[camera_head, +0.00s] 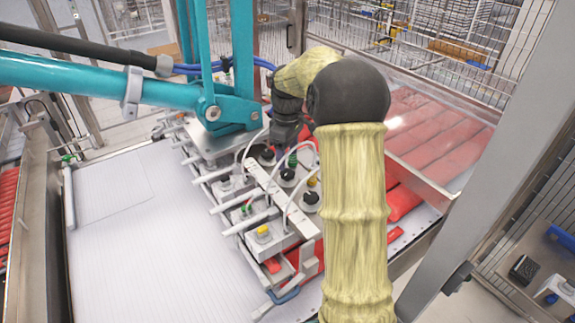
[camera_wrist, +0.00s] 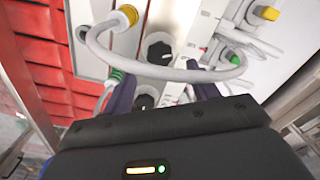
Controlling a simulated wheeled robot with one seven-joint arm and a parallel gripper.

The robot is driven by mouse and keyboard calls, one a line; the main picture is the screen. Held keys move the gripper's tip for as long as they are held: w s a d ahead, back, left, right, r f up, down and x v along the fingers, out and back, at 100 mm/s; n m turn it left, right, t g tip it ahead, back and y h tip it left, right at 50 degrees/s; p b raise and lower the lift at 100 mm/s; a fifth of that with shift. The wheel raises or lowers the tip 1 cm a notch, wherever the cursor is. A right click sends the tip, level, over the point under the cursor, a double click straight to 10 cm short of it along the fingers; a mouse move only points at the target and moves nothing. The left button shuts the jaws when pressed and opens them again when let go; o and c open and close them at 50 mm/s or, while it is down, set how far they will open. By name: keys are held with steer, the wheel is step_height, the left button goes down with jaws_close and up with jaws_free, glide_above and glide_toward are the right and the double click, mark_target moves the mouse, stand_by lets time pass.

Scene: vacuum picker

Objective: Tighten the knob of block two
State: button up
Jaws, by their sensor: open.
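The vacuum picker carries a row of blocks with black knobs. In the head view the knobs are a far one (camera_head: 266,157), a middle one (camera_head: 287,175) and a near one (camera_head: 311,199). No label shows which is block two. My gripper (camera_head: 284,135) points down over the far end of the row, its fingertips partly hidden. In the wrist view my gripper (camera_wrist: 163,90) is open and empty. One black knob (camera_wrist: 145,99) lies between its dark fingers, and another black knob (camera_wrist: 158,48) with a white mark lies beyond them. Contact cannot be told.
A grey hose (camera_wrist: 170,73) loops across the wrist view close to the fingers, from a yellow-ringed fitting (camera_wrist: 126,16). Teal picker arms (camera_head: 110,80) stand left of my gripper. A white sheeted surface (camera_head: 140,230) lies left of the picker; red packs (camera_head: 430,145) lie right.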

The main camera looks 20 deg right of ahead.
mark_target(287, 172)
step_height(287, 172, down, 5)
steer(key=shift+f+p, duration=0.15)
steer(key=shift+p, duration=0.35)
steer(key=c, duration=1)
